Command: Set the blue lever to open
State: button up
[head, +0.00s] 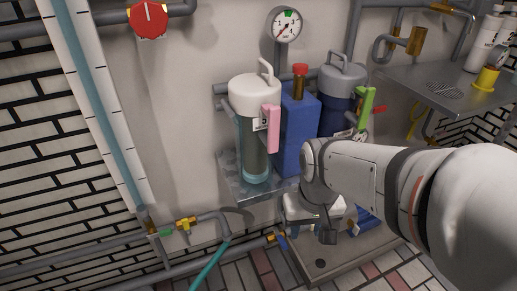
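A small blue lever (282,242) sits on a brass valve (271,238) on the low pipe near the floor, in the lower middle of the head view. It is small and partly crowded by my gripper, so its exact angle is hard to tell. My gripper (327,236) points down just right of the lever, with a visible gap between them. A dark finger shows below its pale body, but the finger opening is not clear. No held object is visible.
A green lever (367,106) is at right. A teal hose (210,264) runs left of the blue lever. A grey slab (345,262) lies below.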

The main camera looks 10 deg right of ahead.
aim_at(281, 240)
jog(key=z, duration=0.45)
jog(key=k, duration=1.7)
jog(key=u, duration=0.8)
jog(key=i, duration=1.5)
